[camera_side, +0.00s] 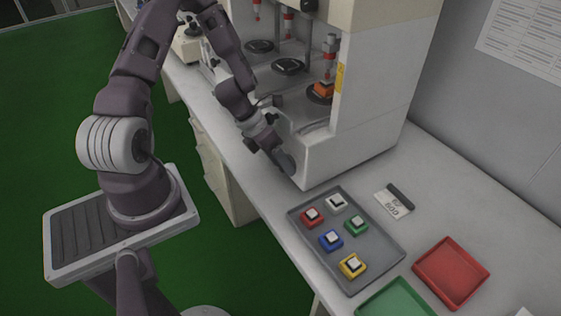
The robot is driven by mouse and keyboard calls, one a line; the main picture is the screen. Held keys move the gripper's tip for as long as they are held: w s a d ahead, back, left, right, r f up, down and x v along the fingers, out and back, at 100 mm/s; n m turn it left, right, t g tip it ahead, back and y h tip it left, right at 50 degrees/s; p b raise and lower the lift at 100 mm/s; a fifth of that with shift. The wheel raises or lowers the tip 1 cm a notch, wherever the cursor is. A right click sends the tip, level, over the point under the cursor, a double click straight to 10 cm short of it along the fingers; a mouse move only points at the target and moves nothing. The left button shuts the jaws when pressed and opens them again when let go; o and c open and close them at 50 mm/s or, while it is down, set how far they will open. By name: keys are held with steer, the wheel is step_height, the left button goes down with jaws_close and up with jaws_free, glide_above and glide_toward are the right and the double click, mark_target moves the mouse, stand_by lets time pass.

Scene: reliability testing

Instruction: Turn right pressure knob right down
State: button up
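The white testing machine (350,150) stands on the bench at the upper middle. A round grey shape (287,164), which looks like the right pressure knob, is at the lower right of its front face. My gripper (277,155) is right at this knob, reaching down to it from the upper left. The fingers are small and dark against the knob, so I cannot tell whether they are around it, touching it or just beside it. The knob's turn position is not readable.
An orange block (323,88) sits under the machine's right plunger. A grey tray (376,279) with several coloured switches lies in front. A red tray (451,273), a green tray (397,300) and a small labelled card (392,205) lie to the right.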

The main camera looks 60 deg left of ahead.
steer(key=v, duration=0.7)
